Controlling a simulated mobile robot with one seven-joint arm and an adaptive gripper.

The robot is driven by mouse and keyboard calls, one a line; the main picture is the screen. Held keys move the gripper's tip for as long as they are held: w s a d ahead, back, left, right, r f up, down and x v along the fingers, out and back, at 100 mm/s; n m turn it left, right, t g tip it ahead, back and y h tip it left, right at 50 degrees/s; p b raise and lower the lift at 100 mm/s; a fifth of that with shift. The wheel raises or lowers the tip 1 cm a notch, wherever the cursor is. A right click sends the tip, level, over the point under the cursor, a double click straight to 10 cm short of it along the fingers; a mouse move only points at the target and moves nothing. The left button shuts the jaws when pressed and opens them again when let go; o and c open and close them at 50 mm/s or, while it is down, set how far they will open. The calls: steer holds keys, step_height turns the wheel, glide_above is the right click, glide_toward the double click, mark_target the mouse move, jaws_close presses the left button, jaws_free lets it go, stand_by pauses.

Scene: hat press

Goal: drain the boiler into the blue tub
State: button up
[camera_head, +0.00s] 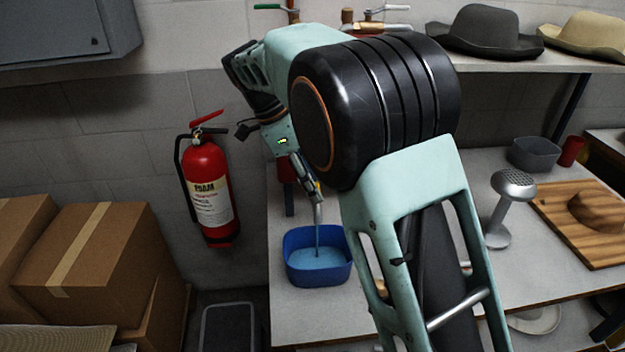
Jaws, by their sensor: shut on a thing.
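The blue tub (318,272) stands on the left end of the pale worktable, with bluish liquid in it. A thin stream falls into it from the end of a short grey tube (318,213) just above its rim. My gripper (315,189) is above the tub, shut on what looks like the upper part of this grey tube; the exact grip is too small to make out. The boiler is mostly hidden behind my arm; a dark red part (286,168) shows left of the gripper.
A green-handled valve (270,7) and a white-handled valve (388,8) show on pipework at the top. A fire extinguisher (208,188) hangs left of the table. Cardboard boxes (95,265) fill the lower left.

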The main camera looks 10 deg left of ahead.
steer(key=o, duration=1.7)
steer(key=v, duration=1.2)
